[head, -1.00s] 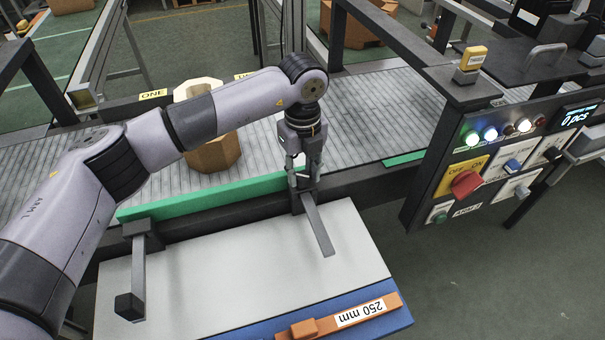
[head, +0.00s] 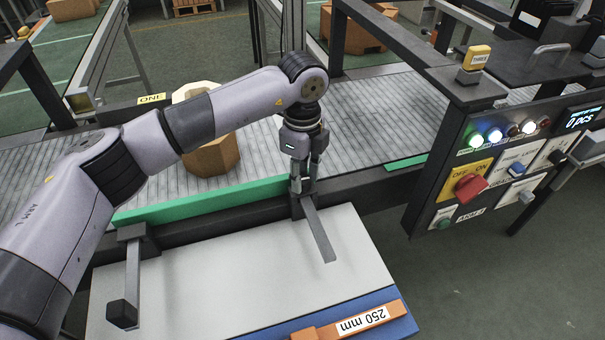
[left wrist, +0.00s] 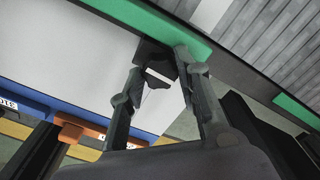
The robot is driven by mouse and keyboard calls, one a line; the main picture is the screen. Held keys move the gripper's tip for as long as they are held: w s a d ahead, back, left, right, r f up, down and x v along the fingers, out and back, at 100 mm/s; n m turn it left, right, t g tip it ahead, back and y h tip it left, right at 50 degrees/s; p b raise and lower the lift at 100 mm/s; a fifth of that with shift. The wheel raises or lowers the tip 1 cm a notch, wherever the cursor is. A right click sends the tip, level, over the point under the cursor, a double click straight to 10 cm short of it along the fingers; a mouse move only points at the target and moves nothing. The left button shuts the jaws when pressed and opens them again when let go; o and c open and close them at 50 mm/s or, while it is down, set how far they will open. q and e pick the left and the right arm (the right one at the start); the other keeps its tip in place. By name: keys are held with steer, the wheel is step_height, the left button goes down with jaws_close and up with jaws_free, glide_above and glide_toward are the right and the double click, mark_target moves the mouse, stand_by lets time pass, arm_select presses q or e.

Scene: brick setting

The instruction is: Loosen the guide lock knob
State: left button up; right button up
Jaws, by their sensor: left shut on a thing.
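The guide is a green-faced rail (head: 215,199) along the near edge of the conveyor, with dark brackets and bars reaching over the light plate. My left gripper (head: 302,188) points down at the right bracket, where the guide's dark bar (head: 320,232) starts. In the left wrist view, my left gripper (left wrist: 162,76) has its fingers on either side of a dark knob (left wrist: 157,73) with a white mark, and is shut on it. The fingers largely hide the knob in the head view. My right gripper is not in view.
A cardboard-coloured octagonal box (head: 212,155) stands on the roller conveyor (head: 365,115) behind my left arm. A control panel (head: 490,165) with a red switch and lit lamps is at the right. An orange gauge marked 250 mm (head: 362,319) lies at the plate's front edge.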

mark_target(303, 180)
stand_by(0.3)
arm_select(q)
steer(key=o, duration=1.1)
steer(key=shift+o, duration=0.2)
step_height(303, 180, up, 12)
steer(key=shift+f, duration=0.1)
